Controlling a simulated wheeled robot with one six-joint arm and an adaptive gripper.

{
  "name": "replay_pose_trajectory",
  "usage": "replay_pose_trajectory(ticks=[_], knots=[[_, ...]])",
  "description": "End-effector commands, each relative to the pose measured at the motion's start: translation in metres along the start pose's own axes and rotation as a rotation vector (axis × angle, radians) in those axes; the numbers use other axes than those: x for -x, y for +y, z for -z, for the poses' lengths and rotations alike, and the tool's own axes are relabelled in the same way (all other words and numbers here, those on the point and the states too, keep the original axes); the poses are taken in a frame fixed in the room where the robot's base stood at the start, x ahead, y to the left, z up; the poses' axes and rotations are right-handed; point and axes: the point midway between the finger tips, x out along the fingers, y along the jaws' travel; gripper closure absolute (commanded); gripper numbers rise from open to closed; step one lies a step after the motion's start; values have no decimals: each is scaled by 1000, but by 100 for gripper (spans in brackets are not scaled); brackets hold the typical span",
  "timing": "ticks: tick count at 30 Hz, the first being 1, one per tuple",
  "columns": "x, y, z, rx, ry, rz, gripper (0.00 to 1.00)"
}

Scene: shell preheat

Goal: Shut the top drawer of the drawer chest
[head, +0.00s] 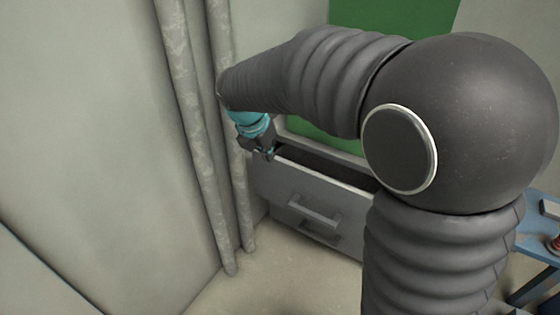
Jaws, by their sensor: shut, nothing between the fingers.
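The grey drawer chest (262,217) stands low against the back, partly hidden behind my arm. Its top drawer (310,184) is pulled out, and the dark inside shows behind its front panel. A bar handle (314,211) is on the front, with another handle lower down. My gripper (268,155) is shut and empty at the left end of the top drawer's front. It looks close to the drawer's upper edge; I cannot tell whether it touches.
Vertical pipes (197,130) run along the wall just left of the chest and my gripper. A blue table (538,238) with small items stands at the right edge. Bare floor (285,275) lies in front of the chest.

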Motion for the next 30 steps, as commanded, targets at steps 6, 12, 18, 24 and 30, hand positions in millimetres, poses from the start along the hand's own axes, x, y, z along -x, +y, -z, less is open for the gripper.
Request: replay_pose_trajectory(ticks=[6,12,18,24,30], knots=[[-17,7,2,59,-4,5,100],[-50,6,3,57,-2,7,100],[-88,6,3,56,-2,6,100],[-110,7,-12,50,-4,3,100],[-118,8,-30,54,-3,4,100]])
